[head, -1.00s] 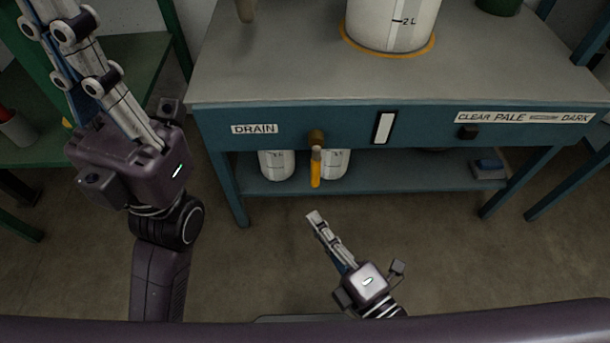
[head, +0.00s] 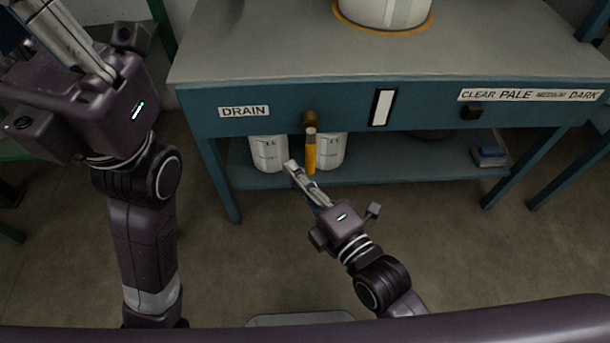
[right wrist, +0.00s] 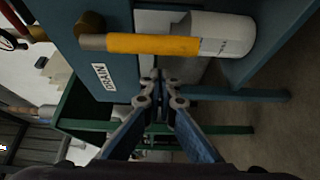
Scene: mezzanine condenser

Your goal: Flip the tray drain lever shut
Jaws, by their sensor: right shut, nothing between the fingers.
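The drain lever has a yellow handle (head: 311,157) that hangs straight down from a brass fitting (head: 310,117) on the blue table front, right of the DRAIN label (head: 244,111). In the right wrist view the yellow handle (right wrist: 150,44) lies across the upper part. My right gripper (head: 290,167) is shut and empty, close to the handle's left side in the head view. In the right wrist view its closed fingertips (right wrist: 160,75) appear just below the handle, with a gap between. My left gripper (head: 62,35) is raised at the upper left, its fingertips cut off by the frame.
White jugs (head: 268,153) stand on the lower shelf (head: 375,173) behind the handle. A black knob (head: 473,112) sits on the front panel at right. A white container (head: 385,12) stands on the tabletop. Open floor lies before the table.

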